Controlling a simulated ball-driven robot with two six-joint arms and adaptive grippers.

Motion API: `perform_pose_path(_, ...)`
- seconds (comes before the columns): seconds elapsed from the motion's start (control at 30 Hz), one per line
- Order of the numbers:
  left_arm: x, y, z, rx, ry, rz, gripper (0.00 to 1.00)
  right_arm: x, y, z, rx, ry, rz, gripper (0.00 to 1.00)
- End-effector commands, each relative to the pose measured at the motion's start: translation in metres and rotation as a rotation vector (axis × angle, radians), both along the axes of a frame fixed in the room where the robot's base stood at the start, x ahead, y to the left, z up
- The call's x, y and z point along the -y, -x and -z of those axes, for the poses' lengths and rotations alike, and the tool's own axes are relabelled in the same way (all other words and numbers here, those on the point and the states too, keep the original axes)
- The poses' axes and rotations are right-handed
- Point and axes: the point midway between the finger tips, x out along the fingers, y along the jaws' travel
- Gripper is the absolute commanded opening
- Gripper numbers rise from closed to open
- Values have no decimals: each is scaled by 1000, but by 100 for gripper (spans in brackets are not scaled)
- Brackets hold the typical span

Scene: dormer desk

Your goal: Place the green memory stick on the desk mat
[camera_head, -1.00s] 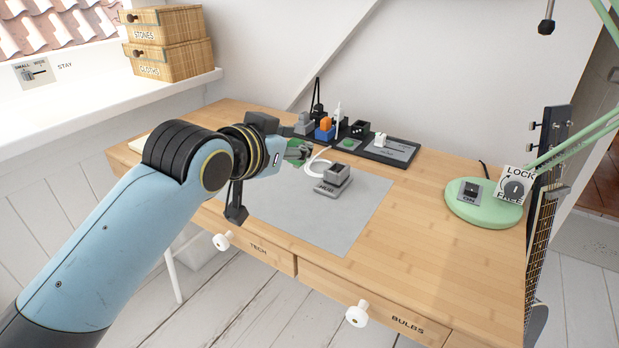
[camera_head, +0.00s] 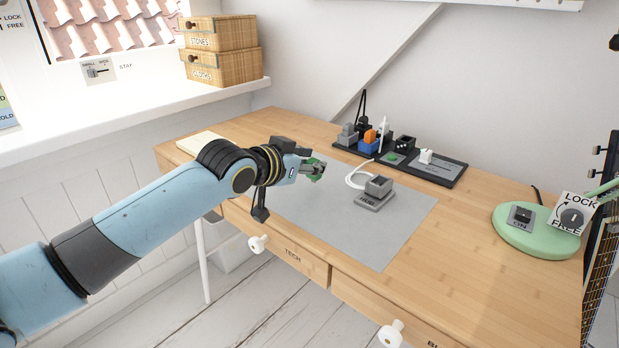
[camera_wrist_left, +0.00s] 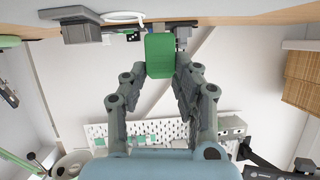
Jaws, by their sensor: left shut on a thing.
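My left gripper (camera_head: 311,167) is shut on the green memory stick (camera_head: 318,171), which shows as a small green piece at the fingertips. In the left wrist view the green memory stick (camera_wrist_left: 159,55) sits between the two fingers (camera_wrist_left: 160,75). The gripper holds it over the far left part of the grey desk mat (camera_head: 400,218); I cannot tell the exact height. The mat lies flat on the wooden desk. My right gripper is not in view.
A grey hub (camera_head: 376,193) with a white cable stands on the mat's far part. Behind it is a black organiser tray (camera_head: 448,172) with several small items. A green lamp base (camera_head: 535,236) stands at the right. The mat's front part is clear.

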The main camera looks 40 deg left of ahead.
Motion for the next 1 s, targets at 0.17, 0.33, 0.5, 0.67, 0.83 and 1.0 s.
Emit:
perform_pose_path(0.17,0,1,30,-4,1,-1,0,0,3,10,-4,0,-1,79)
perform_pose_path(0.33,1,1,28,-1,-1,0,0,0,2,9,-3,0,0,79)
perform_pose_path(0.5,1,1,31,-2,0,0,0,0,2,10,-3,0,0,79)
perform_pose_path(0.67,1,1,31,-1,-1,0,46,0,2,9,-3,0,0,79)
perform_pose_path(0.83,1,1,31,-1,-1,0,52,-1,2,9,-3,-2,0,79)
perform_pose_path(1.0,1,1,28,-1,-1,0,52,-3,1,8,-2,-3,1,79)
